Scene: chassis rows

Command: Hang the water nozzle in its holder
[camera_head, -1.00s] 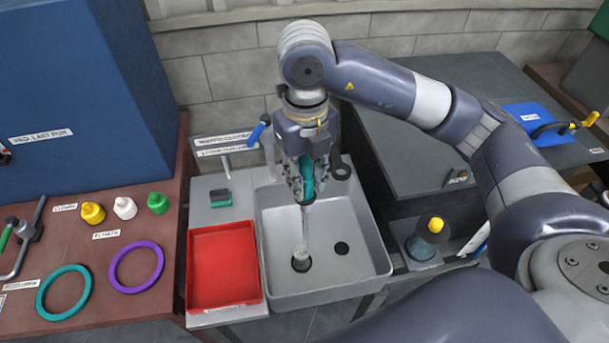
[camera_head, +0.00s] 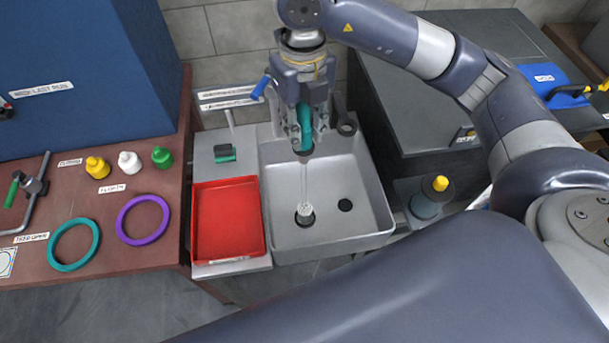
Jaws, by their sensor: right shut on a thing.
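My right gripper (camera_head: 305,130) is shut on the water nozzle, above the back part of the grey sink (camera_head: 375,215). The water nozzle (camera_head: 305,117) has a teal handle and a dark lower end, and points down. A thin clear streak, like running water, drops from it to a pale patch over the left drain hole. A dark ring on a bracket (camera_head: 346,127), which looks like the holder, is just right of the gripper at the sink's back edge. The ring looks empty, and the nozzle is apart from it. My left gripper is out of view.
A red tray (camera_head: 227,222) and a green-and-black block (camera_head: 224,153) are left of the sink. A blue-handled lever (camera_head: 261,87) stands close left of the gripper. A yellow-capped bottle (camera_head: 430,198) is right of the sink, below a dark counter (camera_head: 430,130).

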